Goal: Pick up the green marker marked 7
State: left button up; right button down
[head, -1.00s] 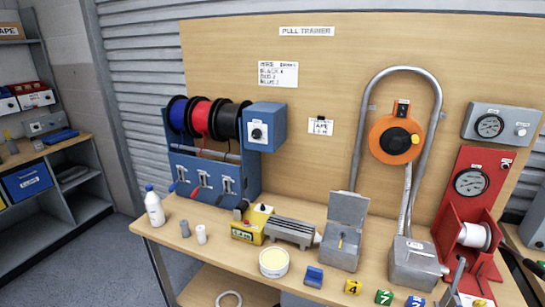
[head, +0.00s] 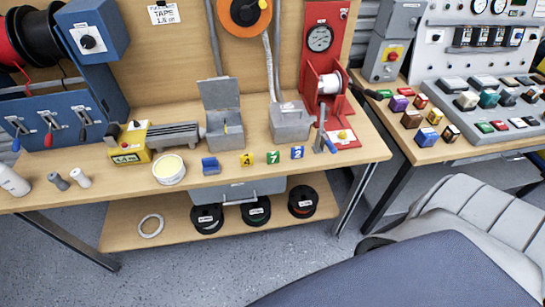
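The green marker marked 7 (head: 273,157) stands near the front edge of the wooden bench, in the head view. A yellow marker marked 4 (head: 246,159) is to its left and a blue marker marked 2 (head: 297,152) is to its right, each a small gap apart. Neither of my grippers shows in the head view.
A blue block (head: 210,166) and a round tub (head: 169,169) lie left of the markers. Grey boxes (head: 290,122) stand behind them. A red stand with a white spool (head: 330,83) is at the right. A chair (head: 470,220) is at the lower right.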

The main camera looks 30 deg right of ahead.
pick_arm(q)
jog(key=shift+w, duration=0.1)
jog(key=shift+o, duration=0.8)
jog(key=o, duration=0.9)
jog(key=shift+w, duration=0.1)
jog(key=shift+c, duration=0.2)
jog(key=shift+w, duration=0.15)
